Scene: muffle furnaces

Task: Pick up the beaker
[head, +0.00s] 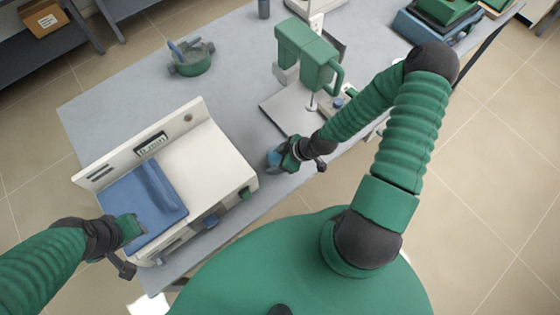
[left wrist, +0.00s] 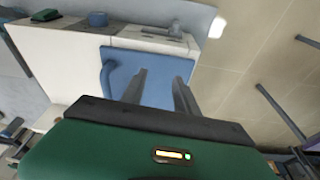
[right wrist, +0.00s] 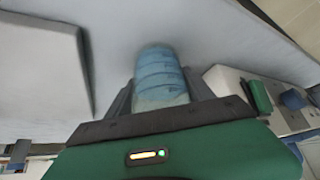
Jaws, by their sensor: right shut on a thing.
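The beaker (right wrist: 160,75) is a small clear vessel with blue content, seen between the fingers in the right wrist view. I cannot tell whether the beaker touches the table. My left gripper (head: 134,230) is over the blue panel of the white furnace. In the left wrist view its fingers (left wrist: 158,88) are apart with nothing between them.
The white furnace (head: 215,150) with a blue handled panel (head: 140,205) stands left of the beaker. A green stand device (head: 308,55) on a pale base is behind my right gripper. A green round holder (head: 190,62) sits farther back. The grey table (head: 235,75) is clear between them.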

